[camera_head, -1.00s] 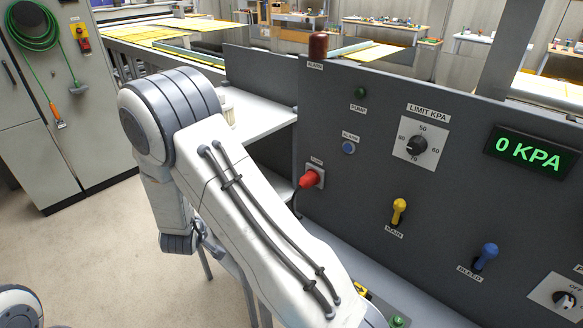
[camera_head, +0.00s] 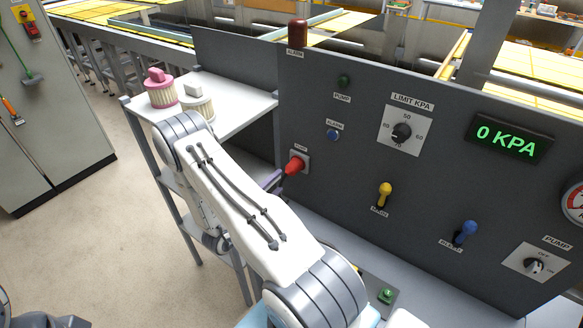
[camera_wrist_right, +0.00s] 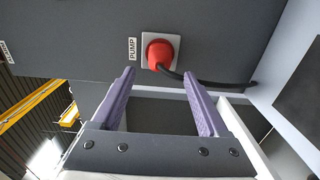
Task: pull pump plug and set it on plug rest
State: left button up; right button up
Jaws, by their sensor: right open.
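The red pump plug (camera_head: 294,166) sits in its pale socket plate on the dark panel, by the label PUMP. It also shows in the right wrist view (camera_wrist_right: 161,54), with a black cable running off to the right. My right gripper (camera_wrist_right: 160,84) is open, and nothing is between its purple fingers. The plug lies just beyond the fingertips, roughly in line with the gap, apart from them. In the head view a purple finger of the right gripper (camera_head: 271,180) shows just left of the plug; my arm hides most of the gripper. I cannot make out a plug rest. My left gripper is not in view.
The panel carries a yellow lever (camera_head: 385,193), a blue lever (camera_head: 466,232), a limit dial (camera_head: 401,132) and a display (camera_head: 509,138) reading 0 KPA. A white shelf (camera_head: 240,104) at left holds a pink-topped filter (camera_head: 161,91) and a white-topped one (camera_head: 196,103).

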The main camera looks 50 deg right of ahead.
aim_at(289, 171)
jog(key=shift+w+d+b, duration=0.2)
jog(key=shift+d, duration=2)
jog(key=shift+w+d+b, duration=0.15)
jog(key=shift+d+b, duration=0.05)
jog(key=shift+d, duration=1.95)
grip_shut()
jog(key=shift+s+a, duration=0.15)
jog(key=shift+a, duration=1.35)
jog(key=shift+s+a, duration=0.1)
jog(key=shift+a, duration=1.4)
